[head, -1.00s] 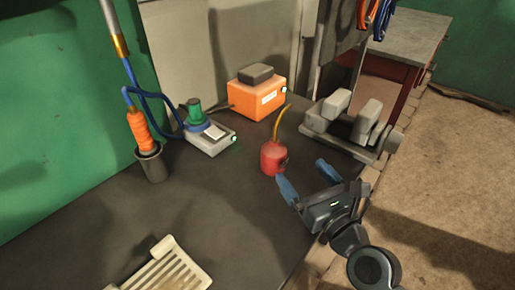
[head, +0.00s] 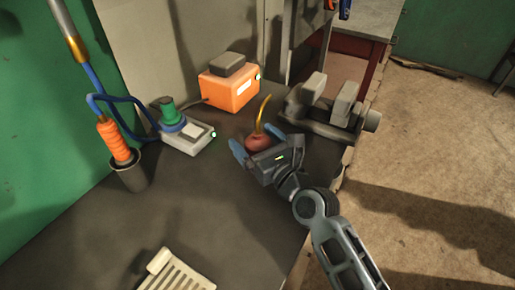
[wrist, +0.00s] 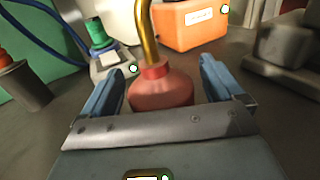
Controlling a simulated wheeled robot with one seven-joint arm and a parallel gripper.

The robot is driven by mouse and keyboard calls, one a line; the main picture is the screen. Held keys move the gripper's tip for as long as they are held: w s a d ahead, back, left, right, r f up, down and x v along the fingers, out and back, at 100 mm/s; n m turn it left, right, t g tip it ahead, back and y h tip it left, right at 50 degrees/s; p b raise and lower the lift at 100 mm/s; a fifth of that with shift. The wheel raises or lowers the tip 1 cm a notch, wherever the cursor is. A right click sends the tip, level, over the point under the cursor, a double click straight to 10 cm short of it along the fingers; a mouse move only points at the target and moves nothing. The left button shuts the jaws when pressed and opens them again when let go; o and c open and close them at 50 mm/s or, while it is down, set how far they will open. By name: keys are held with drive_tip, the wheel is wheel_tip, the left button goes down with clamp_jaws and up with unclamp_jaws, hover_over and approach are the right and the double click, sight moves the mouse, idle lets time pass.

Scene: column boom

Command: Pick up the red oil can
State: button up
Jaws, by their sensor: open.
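The red oil can (head: 257,142) stands upright on the dark bench, with a thin curved yellow spout rising from its top. In the head view my gripper (head: 258,146) covers the can's lower body. In the wrist view the can (wrist: 162,88) sits between the two blue fingers of my gripper (wrist: 164,88), with a gap showing on each side. The fingers are open and the can is not gripped. Its base is hidden behind the gripper's body.
An orange box (head: 229,92) stands behind the can. A grey vise-like block (head: 325,108) is close on the right. At left are a device with a green spool (head: 185,132) and a cup holding an orange-handled tool (head: 129,172). A slatted tray (head: 176,274) lies in front.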

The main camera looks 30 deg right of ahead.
drive_tip(key=shift+w, duration=0.45)
drive_tip(key=c, duration=1.2)
drive_tip(key=shift+c, duration=0.3)
drive_tip(key=shift+r, duration=0.15)
